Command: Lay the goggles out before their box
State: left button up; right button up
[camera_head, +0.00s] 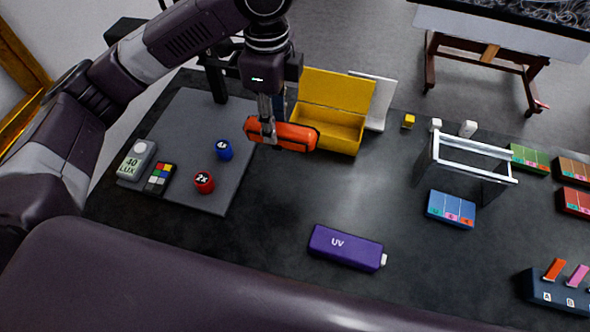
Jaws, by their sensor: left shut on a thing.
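The orange goggles (296,138) are held above the table, in front of the open yellow box (325,120). My left gripper (266,122) comes down from above and is shut on the left part of the goggles. The goggles cover part of the box's lower left front in this view. The box has its lid raised at the back, and its inside looks empty where it shows. I cannot tell whether the goggles touch the table. My right gripper is not in view.
A grey mat (190,120) at left bears a lux meter (137,160), a colour card (159,179), a blue pot (224,150) and a red pot (204,183). A purple UV case (345,247) lies nearer. A metal frame (470,165) stands right. Dark table between is clear.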

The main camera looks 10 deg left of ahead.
pick_arm(q)
notch_tip(320, 180, down, 19)
jog(key=shift+r+p, duration=0.2)
jog(key=shift+p, duration=0.85)
jog(key=o, duration=1.2)
jog(key=shift+f, duration=0.1)
jog(key=shift+c, duration=0.2)
